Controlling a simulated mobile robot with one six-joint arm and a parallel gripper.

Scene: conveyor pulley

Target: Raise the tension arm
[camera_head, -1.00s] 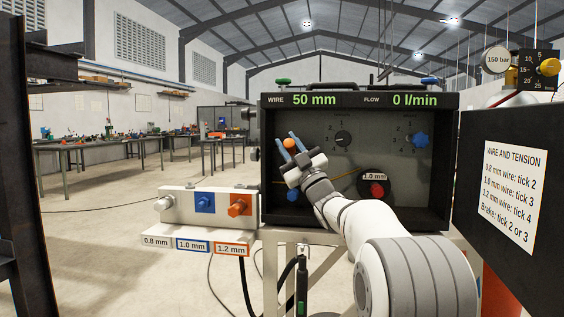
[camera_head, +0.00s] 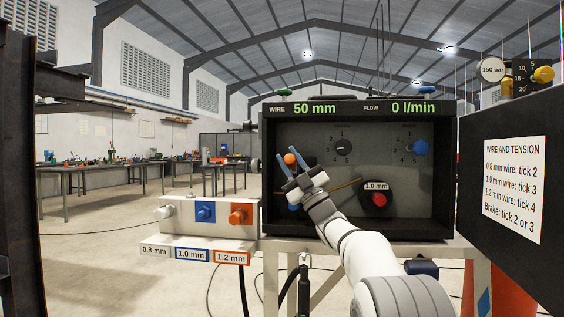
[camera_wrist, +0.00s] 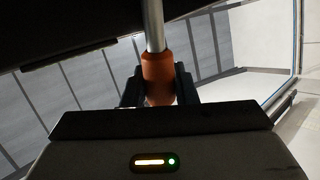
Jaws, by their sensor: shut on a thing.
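The tension arm shows in the wrist view as a metal rod (camera_wrist: 154,28) with an orange grip (camera_wrist: 158,75). My gripper (camera_wrist: 159,88) is shut on the orange grip, with one dark finger on each side of it. In the head view my gripper (camera_head: 293,167) is at the left inside the dark machine box, its blue-grey fingers pointing up. An orange knob (camera_head: 290,159) shows between the fingertips. The rest of the tension arm is hidden or too small to tell in the head view.
The machine box (camera_head: 355,231) has two dials (camera_head: 343,147), a blue knob (camera_head: 420,147) and a red-centred spool (camera_head: 378,199). A shelf with three rollers (camera_head: 205,212) stands to the left. A sign panel (camera_head: 514,190) stands close on the right.

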